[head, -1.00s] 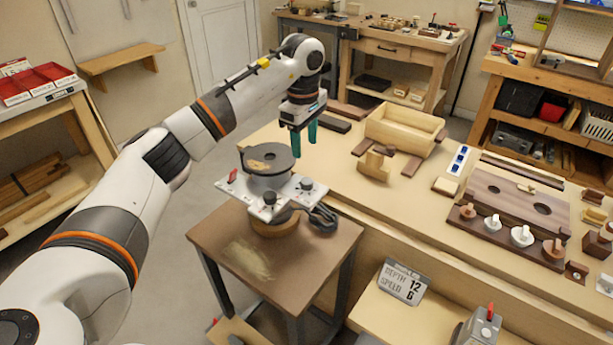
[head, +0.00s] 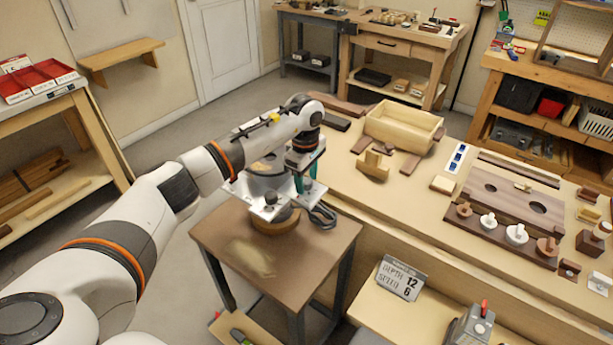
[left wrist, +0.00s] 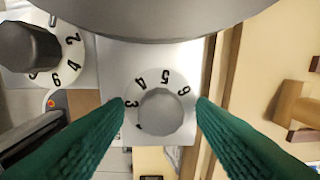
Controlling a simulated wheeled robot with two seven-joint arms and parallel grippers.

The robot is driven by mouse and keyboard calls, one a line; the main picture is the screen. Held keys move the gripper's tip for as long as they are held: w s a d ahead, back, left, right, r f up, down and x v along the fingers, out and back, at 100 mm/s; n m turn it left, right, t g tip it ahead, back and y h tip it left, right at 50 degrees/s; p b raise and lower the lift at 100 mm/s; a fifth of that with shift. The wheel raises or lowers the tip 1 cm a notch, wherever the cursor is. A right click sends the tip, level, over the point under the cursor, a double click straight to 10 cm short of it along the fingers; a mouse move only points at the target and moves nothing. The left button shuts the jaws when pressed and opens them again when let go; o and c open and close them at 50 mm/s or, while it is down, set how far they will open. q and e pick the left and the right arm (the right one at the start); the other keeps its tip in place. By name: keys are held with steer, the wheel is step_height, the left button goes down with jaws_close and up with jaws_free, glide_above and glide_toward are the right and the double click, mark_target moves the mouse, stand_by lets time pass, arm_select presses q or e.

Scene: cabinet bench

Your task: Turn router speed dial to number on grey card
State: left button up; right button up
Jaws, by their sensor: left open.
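The router (head: 270,180) stands on a small brown table, partly hidden by my left arm. My left gripper (head: 306,178) points down over its right side, with green fingers open. In the left wrist view, a round grey dial (left wrist: 160,112) on a white ring numbered 3, 4, 5, 6 lies between the open fingertips; I see no clear contact. A dark knob (left wrist: 30,47) with its own number ring is at upper left; it shows in the head view (head: 270,198). The grey card (head: 402,280) reads DEPTH 12, SPEED 6. My right gripper is out of view.
The long bench (head: 340,180) right of the router holds a wooden box (head: 402,128), wood blocks and a board with several pegs (head: 515,205). A black cable (head: 322,215) lies beside the router. A grey device with a red switch (head: 472,325) stands at lower right.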

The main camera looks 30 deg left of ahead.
arm_select(q)
steer(key=c, duration=1)
steer(key=shift+o, duration=0.2)
